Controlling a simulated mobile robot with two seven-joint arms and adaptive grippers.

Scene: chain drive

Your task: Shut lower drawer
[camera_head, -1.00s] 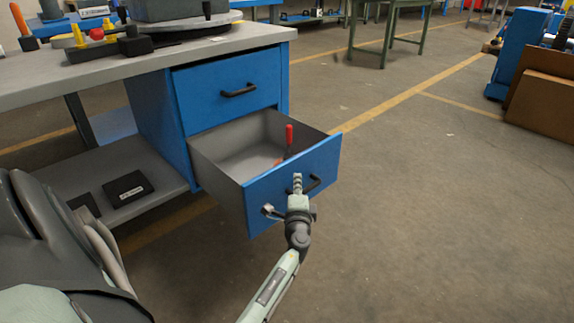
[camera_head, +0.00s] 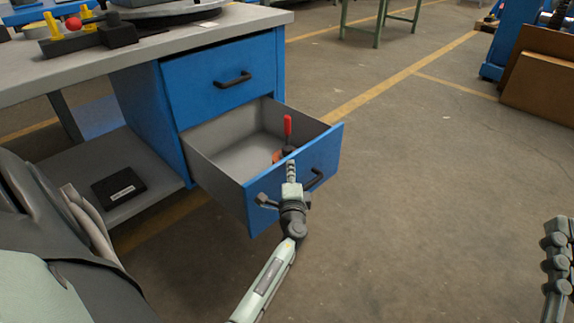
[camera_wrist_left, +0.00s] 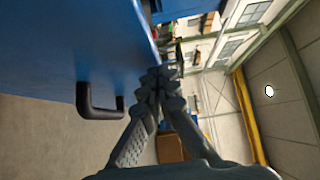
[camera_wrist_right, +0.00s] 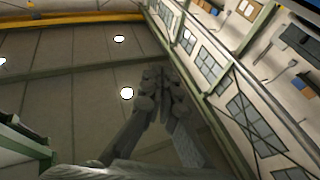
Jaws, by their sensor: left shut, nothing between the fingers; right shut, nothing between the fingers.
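The blue lower drawer (camera_head: 252,198) of the workbench is pulled well out; its grey inside shows. A red-handled tool (camera_head: 288,126) is in it. The drawer's black handle (camera_head: 314,179) is on its front.
The upper drawer (camera_head: 222,78) above is shut. The grey bench top (camera_head: 170,48) carries several parts. A black box (camera_head: 119,188) lies on the lower shelf (camera_head: 70,170) at left. The floor (camera_head: 430,190) right of the drawer is clear. Brown boards (camera_head: 540,88) stand far right.

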